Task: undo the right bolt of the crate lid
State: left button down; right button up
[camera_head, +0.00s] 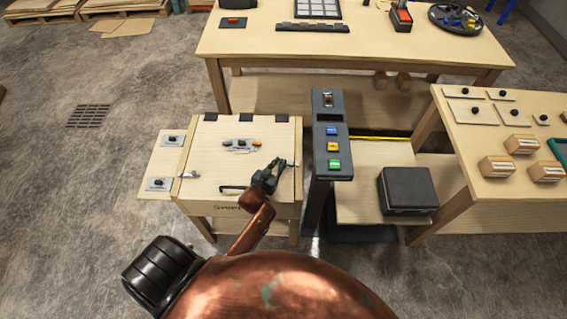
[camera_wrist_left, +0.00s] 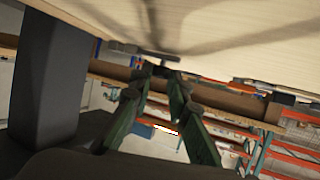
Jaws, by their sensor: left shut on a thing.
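The crate (camera_head: 222,165) has a pale wooden lid with a handle (camera_head: 232,188) near its front edge and dark hinges along the back. The right bolt (camera_head: 294,164) is a small metal piece at the lid's right edge. My left gripper (camera_head: 279,164) is shut on the right bolt, and its fingers hide part of it. In the left wrist view the fingertips (camera_wrist_left: 166,70) close around a small dark knob under the bolt's bar (camera_wrist_left: 145,49). The left bolt (camera_head: 189,174) sits at the lid's left edge. My right gripper is not in view.
A dark console post (camera_head: 329,150) with coloured buttons stands close to the crate's right. A dark box (camera_head: 407,190) lies on a low shelf further right. A side ledge (camera_head: 158,165) with two switches is left of the crate. A workbench (camera_head: 260,45) stands behind.

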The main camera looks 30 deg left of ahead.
pick_arm(q)
jog(key=shift+s+a, duration=0.1)
jog(key=shift+a, duration=0.15)
jog(key=c, duration=2.1)
grip_release()
jog(key=shift+s+a, duration=0.1)
jog(key=shift+o, duration=1.3)
jog(key=v, duration=1.2)
